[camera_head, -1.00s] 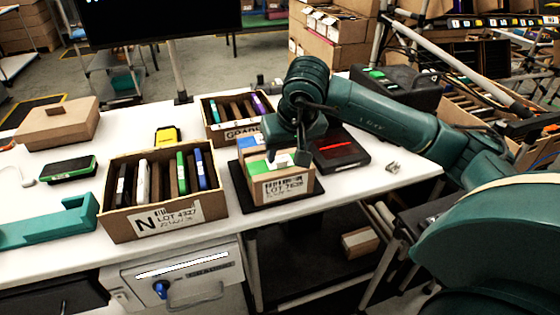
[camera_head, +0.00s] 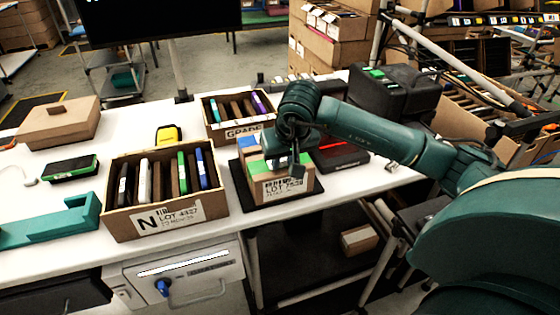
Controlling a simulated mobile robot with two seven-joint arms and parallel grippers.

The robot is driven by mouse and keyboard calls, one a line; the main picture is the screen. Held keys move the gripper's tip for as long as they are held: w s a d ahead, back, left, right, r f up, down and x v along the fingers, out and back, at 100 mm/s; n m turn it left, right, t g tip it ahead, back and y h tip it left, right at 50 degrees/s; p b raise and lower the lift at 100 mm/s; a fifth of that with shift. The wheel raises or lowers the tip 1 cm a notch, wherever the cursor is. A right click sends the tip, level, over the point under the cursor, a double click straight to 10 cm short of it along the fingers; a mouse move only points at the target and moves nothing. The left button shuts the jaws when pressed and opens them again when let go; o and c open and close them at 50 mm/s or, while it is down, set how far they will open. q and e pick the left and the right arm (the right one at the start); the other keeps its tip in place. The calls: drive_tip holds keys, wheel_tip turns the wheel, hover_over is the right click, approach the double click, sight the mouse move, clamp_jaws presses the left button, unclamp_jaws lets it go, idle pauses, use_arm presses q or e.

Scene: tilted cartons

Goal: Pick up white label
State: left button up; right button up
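My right gripper (camera_head: 283,164) reaches down over a small open carton (camera_head: 300,187) on a dark tray (camera_head: 238,185) near the table's right front. The carton holds upright cards; a blue one (camera_head: 249,143) and a green one (camera_head: 258,166) show. The gripper's fingers are dark and overlap the carton's inside and its front top edge. I cannot tell whether they are open or hold anything. The gripper hides part of the cards, and I cannot make out a separate white label among them. A white printed label (camera_head: 284,186) is on the carton's front. My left gripper is not in view.
A larger carton (camera_head: 165,222) with several upright items stands to the left. Another carton (camera_head: 241,130) stands behind. A black and red device (camera_head: 340,156) lies right of the small carton. A teal object (camera_head: 45,225) lies at the far left. The right front table surface is clear.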

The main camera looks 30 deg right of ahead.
drive_tip(key=shift+c, duration=1.4)
